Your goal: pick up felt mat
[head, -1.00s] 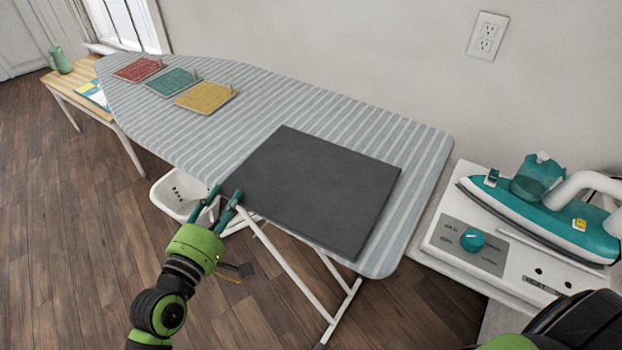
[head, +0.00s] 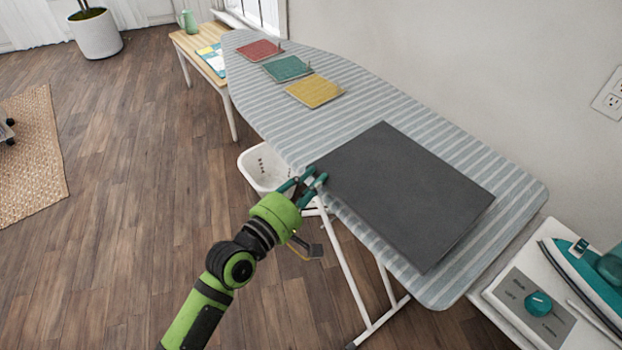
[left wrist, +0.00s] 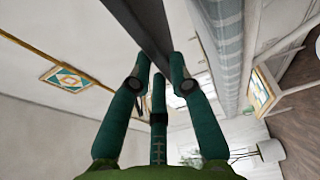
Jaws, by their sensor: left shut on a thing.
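The felt mat (head: 405,195) is a dark grey rectangle lying on the striped ironing board (head: 480,162), its near-left corner at the board's front edge. My left gripper (head: 313,182) is at that corner, shut on the mat. In the left wrist view the mat shows as a dark slab (left wrist: 150,25) running between the green fingers of the gripper (left wrist: 155,75). My right gripper is not in view.
Red (head: 258,50), teal (head: 287,68) and yellow (head: 315,90) squares lie at the board's far end. A white basket (head: 262,170) is below. A teal iron (head: 590,268) and stand with a dial (head: 538,303) are at right.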

